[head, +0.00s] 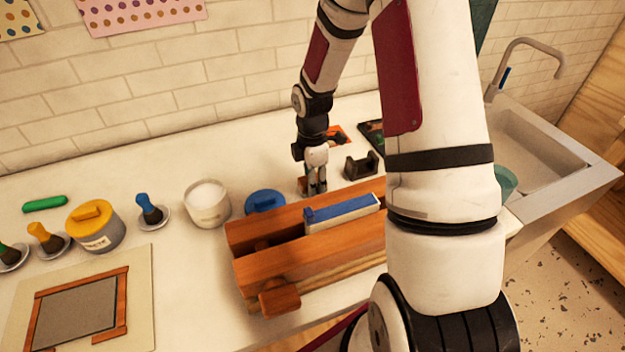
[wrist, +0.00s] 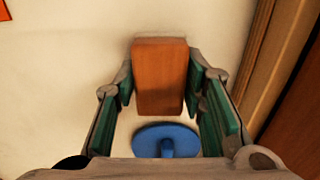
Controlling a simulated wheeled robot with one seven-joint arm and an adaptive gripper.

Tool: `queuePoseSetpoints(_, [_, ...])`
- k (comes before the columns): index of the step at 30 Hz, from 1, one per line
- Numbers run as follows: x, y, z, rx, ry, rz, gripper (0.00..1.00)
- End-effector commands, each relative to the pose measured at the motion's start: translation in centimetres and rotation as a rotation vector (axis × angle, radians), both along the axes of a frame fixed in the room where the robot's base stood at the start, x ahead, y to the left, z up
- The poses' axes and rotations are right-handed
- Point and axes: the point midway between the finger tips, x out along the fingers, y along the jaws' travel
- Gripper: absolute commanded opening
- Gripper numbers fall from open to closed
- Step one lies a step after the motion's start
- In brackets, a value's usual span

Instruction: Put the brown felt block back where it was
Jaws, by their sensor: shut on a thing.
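My gripper (head: 316,188) is behind the long wooden box, low over the white counter. In the wrist view its green-padded fingers (wrist: 165,92) are shut on the sides of a brown block (wrist: 160,72). Only a small part of this block (head: 303,184) shows in the head view, beside the fingers. I cannot tell whether it touches the counter. Another brown wooden piece (head: 280,298) is at the front left end of the wooden box.
The wooden box (head: 262,233) holds a blue-and-white bar (head: 342,212). A blue lid (head: 265,201), a white jar (head: 207,204) and a yellow-lidded tin (head: 95,225) stand left of my gripper. A black dispenser (head: 361,165) is close on its right. A sink (head: 540,150) lies far right.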

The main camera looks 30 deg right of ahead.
Motion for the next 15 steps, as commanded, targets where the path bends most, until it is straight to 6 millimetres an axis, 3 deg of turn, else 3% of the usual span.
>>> queuePoseSetpoints(10, [0.02,-0.03,-0.29,0.0,-0.001,0.0,0.11])
queuePoseSetpoints(11, [0.02,-0.03,-0.32,0.0,-0.001,-0.001,0.39])
queuePoseSetpoints(13, [0.02,-0.04,-0.28,0.0,-0.001,-0.001,0.55])
queuePoseSetpoints(15, [0.01,-0.03,-0.27,0.0,-0.001,-0.001,0.57])
